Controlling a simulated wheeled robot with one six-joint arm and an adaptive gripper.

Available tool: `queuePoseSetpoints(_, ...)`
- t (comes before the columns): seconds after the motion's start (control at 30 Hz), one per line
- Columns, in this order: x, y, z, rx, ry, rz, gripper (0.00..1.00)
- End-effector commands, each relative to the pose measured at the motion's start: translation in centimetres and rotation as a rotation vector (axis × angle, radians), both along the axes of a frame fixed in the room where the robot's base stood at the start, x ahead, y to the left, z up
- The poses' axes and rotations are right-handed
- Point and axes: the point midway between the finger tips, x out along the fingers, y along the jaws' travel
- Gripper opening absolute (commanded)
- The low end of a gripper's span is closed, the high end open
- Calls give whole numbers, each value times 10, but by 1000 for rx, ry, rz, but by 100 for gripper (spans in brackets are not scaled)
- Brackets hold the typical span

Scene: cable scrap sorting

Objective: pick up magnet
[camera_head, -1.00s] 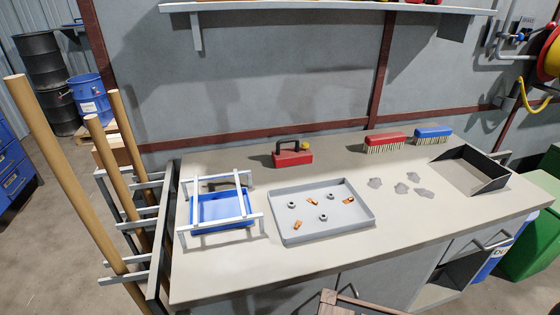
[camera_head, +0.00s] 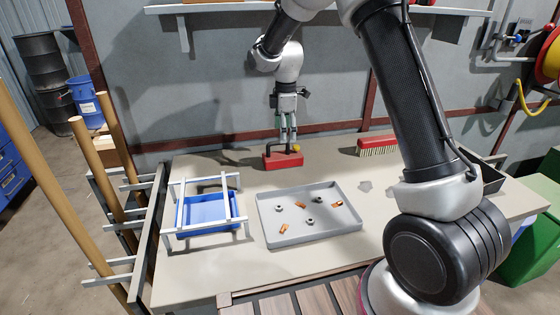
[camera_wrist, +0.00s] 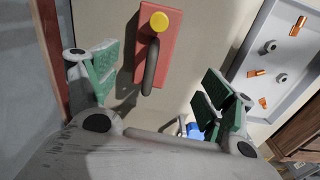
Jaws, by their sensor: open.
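The magnet is a red block (camera_head: 283,161) with a black handle and a yellow knob, standing at the back of the bench. My gripper (camera_head: 287,138) is directly over it, pointing down, with its fingers near the handle. In the wrist view the red magnet (camera_wrist: 157,57) shows between and beyond the two open green-padded fingers of my gripper (camera_wrist: 160,85). The handle lies between the fingers, with space on both sides. I see no contact with the fingers.
A grey tray (camera_head: 268,222) holds several nuts and copper pieces in front of the magnet. A blue bin (camera_head: 207,208) under a grey frame (camera_head: 165,233) stands to the left. A red brush (camera_head: 378,146) lies to the right. The wall is close behind.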

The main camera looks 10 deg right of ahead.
Motion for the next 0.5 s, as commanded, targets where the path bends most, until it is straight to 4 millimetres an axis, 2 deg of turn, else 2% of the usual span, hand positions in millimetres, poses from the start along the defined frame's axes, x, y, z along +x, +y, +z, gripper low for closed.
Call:
queuePoseSetpoints(0.03,5,5,-12,-3,9,31,82)
queuePoseSetpoints(0.1,10,9,-22,-5,15,64,82)
queuePoseSetpoints(0.5,13,12,-66,-6,21,88,82)
